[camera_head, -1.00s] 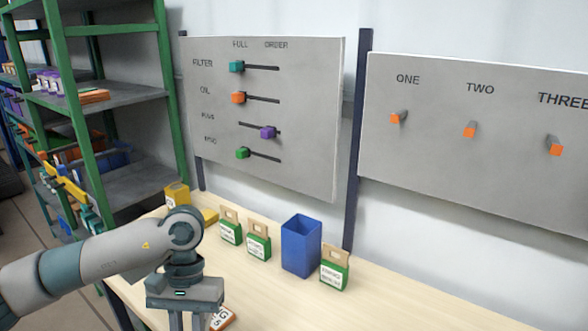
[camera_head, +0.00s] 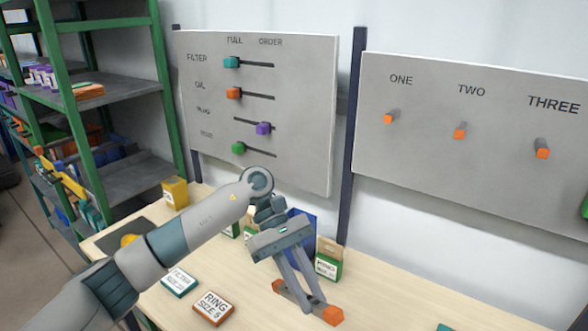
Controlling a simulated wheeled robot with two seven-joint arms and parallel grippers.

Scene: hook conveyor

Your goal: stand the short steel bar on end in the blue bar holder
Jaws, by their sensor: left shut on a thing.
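The blue bar holder (camera_head: 308,249) stands upright on the table in the head view, its top open. It is partly hidden behind my left gripper (camera_head: 308,300). That gripper points down in front of the holder, on the near side, and is shut on the short steel bar (camera_head: 332,315). The bar shows orange ends and lies roughly level, tilted across the picture, with its middle covered by the fingers. I cannot tell whether it touches the tabletop. My right gripper is out of view.
A green box (camera_head: 328,267) stands right of the holder; others behind my arm are mostly hidden. Flat cards, FILTER (camera_head: 180,282) and RING (camera_head: 213,308), lie front left. A yellow box (camera_head: 175,193) stands at the back left.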

